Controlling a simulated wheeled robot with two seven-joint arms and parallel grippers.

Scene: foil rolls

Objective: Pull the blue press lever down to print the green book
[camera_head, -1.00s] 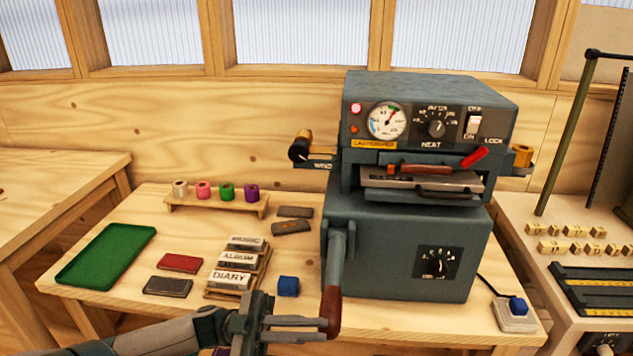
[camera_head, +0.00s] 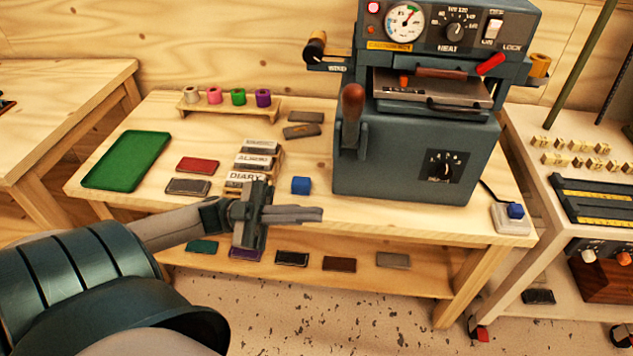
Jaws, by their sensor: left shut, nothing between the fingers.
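The blue-grey press (camera_head: 410,150) stands on the wooden bench. Its side lever (camera_head: 352,105), with a brown grip, points upward at the press's left front. My left gripper (camera_head: 318,214) is shut and empty, at the bench's front edge, below and left of the lever and apart from it. A green book (camera_head: 203,246) lies on the lower shelf, partly behind my left arm. I cannot tell whether a book is inside the press, around its metal plate (camera_head: 430,90). My right gripper is not in view.
A white box with a blue button (camera_head: 515,211) sits at the right corner. More books lie on the shelf.

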